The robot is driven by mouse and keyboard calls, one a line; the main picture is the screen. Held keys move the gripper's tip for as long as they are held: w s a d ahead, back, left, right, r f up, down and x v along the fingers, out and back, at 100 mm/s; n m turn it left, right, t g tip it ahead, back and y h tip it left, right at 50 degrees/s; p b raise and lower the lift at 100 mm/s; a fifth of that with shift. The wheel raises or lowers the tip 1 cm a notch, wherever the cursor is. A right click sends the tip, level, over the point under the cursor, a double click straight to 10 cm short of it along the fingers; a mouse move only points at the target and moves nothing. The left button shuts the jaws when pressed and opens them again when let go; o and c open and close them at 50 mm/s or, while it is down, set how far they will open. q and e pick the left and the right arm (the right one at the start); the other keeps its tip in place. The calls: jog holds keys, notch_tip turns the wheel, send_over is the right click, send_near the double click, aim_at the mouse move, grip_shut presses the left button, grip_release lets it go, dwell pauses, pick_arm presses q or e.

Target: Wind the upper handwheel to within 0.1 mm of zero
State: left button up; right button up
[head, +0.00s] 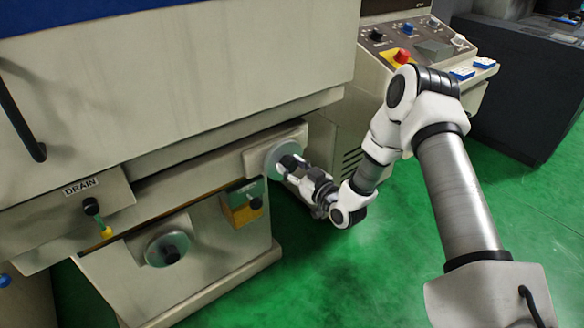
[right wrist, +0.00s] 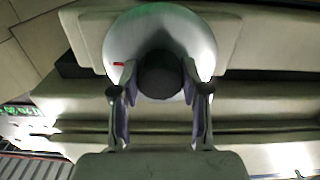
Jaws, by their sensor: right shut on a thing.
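The upper handwheel (head: 273,158) is a pale metal disc on the machine's front, at the end of a beige slide. In the right wrist view its disc (right wrist: 160,28) fills the top middle, with a small red mark on its left side. A dark round knob or hub (right wrist: 160,76) stands out from the disc. My right gripper (head: 292,166) is shut on this dark part, with one finger (right wrist: 160,88) on each side of it. The gripper partly hides the wheel in the head view. My left gripper is not in view.
A lower handwheel (head: 167,249) sits on the base front. A drain lever (head: 95,211) with a yellow tip is to its left. A yellow-and-grey box (head: 243,203) is below the slide. A control panel (head: 415,42) stands behind. Green floor (head: 400,270) is open on the right.

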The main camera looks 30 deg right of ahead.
jog(key=o, duration=1.1)
jog(key=shift+w+r, duration=0.1)
jog(key=shift+o, duration=0.2)
jog(key=s, duration=1.1)
jog(key=shift+s+d, duration=0.4)
